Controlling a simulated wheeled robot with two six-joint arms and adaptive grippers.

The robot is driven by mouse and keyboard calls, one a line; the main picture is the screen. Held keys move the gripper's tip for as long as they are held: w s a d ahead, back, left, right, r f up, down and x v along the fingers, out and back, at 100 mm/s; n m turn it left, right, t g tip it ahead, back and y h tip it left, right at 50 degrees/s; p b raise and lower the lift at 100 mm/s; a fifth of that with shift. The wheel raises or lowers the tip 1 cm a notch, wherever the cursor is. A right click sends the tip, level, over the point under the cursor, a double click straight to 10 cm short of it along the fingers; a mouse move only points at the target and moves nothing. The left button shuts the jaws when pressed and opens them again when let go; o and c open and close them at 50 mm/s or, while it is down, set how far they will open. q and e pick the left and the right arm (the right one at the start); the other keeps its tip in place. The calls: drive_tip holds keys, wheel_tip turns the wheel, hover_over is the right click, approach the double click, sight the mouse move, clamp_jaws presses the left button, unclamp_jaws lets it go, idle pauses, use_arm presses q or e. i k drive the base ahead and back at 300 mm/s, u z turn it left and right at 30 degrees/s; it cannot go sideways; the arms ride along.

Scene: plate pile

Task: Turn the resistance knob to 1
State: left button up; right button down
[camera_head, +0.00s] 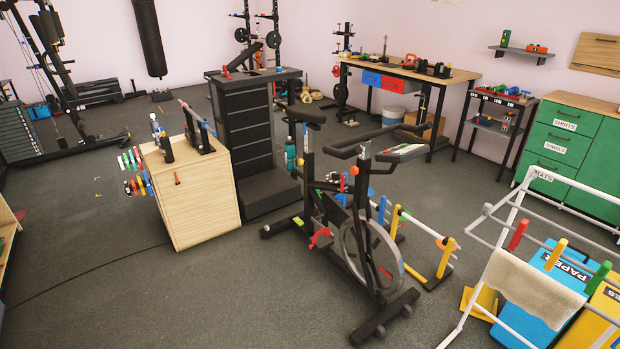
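A black exercise bike (335,195) stands in the middle of the room, with its flywheel (370,250) low at the front. A small round orange-red knob (354,170) shows on the bike's upright below the handlebars. I cannot tell for sure that it is the resistance knob, and no number or mark on it is readable. Red parts (320,238) show near the pedals. Neither of my grippers is in view.
A light wooden cabinet (200,200) and a dark drawer tower (250,130) stand left of the bike. A white rack (510,215) with a towel stands at the right. Low hurdles with a yellow post (445,258) are close behind the bike. Floor (215,300) at the front left is clear.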

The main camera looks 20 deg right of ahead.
sight(335, 174)
drive_tip(key=i, duration=1.2)
drive_tip(key=z, duration=0.5)
drive_tip(key=i, duration=0.95)
drive_tip(key=z, duration=1.4)
drive_tip(key=i, duration=0.75)
drive_tip(key=z, duration=0.8)
